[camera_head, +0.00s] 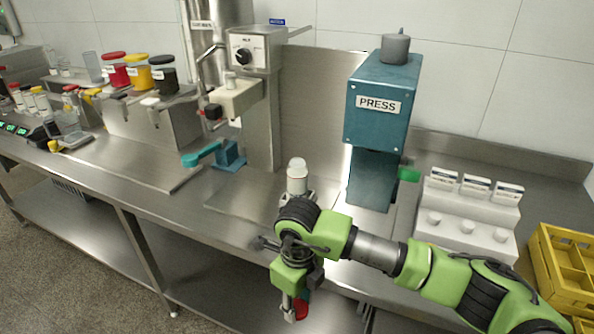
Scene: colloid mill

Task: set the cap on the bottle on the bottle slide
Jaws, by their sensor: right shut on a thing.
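My right gripper (294,305) hangs downward in front of the bench's front edge. It is shut on a small red thing, which looks like the cap (303,304); the fingers partly hide it. The held thing is apart from the bottle, nearer to me and lower in the picture. My left gripper is not in view.
The blue press (381,110) stands behind and right of the bottle. A white stepped rack (468,210) and a yellow crate (565,265) are at the right. The mill (243,95) and a teal-handled clamp (228,155) are at the left. Bare steel lies left of the bottle.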

